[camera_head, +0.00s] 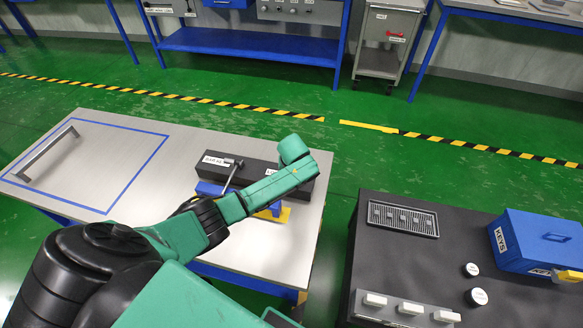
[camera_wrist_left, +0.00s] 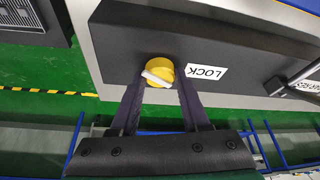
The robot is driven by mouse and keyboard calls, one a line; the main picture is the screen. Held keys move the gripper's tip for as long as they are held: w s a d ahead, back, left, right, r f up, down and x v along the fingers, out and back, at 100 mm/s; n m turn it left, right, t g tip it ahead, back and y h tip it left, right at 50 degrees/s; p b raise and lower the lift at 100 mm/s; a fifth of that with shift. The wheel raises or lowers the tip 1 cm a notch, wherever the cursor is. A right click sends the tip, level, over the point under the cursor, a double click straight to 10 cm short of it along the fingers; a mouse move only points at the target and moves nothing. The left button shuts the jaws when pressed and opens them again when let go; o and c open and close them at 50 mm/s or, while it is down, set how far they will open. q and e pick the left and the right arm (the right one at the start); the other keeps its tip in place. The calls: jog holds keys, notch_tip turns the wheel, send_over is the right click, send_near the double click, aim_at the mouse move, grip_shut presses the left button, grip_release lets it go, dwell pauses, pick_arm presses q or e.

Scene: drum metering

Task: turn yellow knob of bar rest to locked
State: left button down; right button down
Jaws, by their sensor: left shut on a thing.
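The bar rest is a dark block (camera_head: 240,165) on the grey table, with a lever beside it; its dark face (camera_wrist_left: 200,30) fills the upper part of the left wrist view. The round yellow knob (camera_wrist_left: 161,66) with a slanted white bar sits on that face. A white LOCK label (camera_wrist_left: 207,73) is just right of it. The white bar slopes down to the right and does not line up squarely with the label. My left gripper (camera_wrist_left: 160,82) is shut on the knob, one finger on each side. In the head view my arm hides the knob. My right gripper is not in view.
The grey table (camera_head: 205,130) has a blue outlined area with a grey bar (camera_head: 47,155) at the left. A black table (camera_head: 420,265) at the right carries a blue box (camera_head: 535,240) and a vent grille (camera_head: 403,218). Green floor separates the two tables.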

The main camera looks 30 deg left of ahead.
pick_arm(q)
jog(key=n, duration=0.2)
jog(key=shift+d+n+g+y, duration=0.15)
jog(key=shift+n+g+y, duration=0.15)
jog(key=shift+n+y, duration=0.1)
jog(key=shift+w+n+g+y+b, duration=0.15)
jog(key=shift+n+g+y+b, duration=0.3)
jog(key=shift+n, duration=1.05)
jog(key=shift+c, duration=1.9)
grip_release()
